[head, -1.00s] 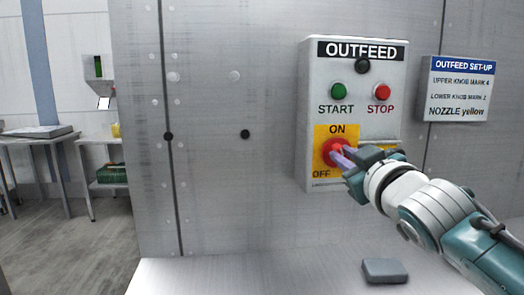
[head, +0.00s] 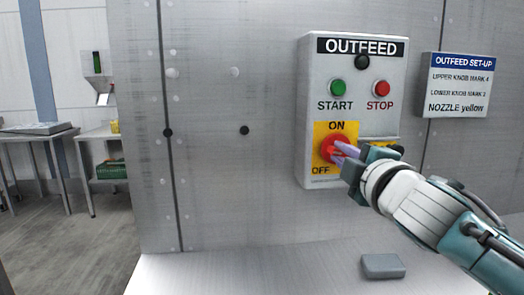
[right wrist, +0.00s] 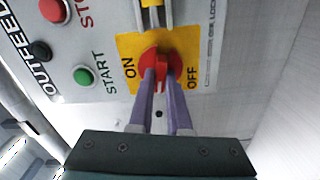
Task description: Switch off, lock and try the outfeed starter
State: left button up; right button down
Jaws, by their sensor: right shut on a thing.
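The OUTFEED starter box (head: 318,80) is on the metal wall, with a green START button (head: 338,88), a red STOP button (head: 380,88) and a dark round lamp or button (head: 362,62). Below is a red rotary switch (head: 329,148) on a yellow plate marked ON above and OFF at lower left. My right gripper (head: 345,151) is shut on the red switch. In the right wrist view its purple fingers (right wrist: 161,95) lie on either side of the red handle (right wrist: 160,68). Which mark the handle points to is unclear. My left gripper is not in view.
A metal bracket with a yellow part (right wrist: 150,12) sits beside the switch. A grey block (head: 383,266) lies on the ledge (head: 240,275) below. An OUTFEED SET-UP sign (head: 459,85) hangs to the right. Tables (head: 40,135) stand far left.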

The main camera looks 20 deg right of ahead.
jog(key=shift+f+n, duration=0.1)
jog(key=shift+n, duration=1)
jog(key=c, duration=0.9)
grip_release()
jog(key=shift+o, duration=0.2)
jog(key=v, duration=1)
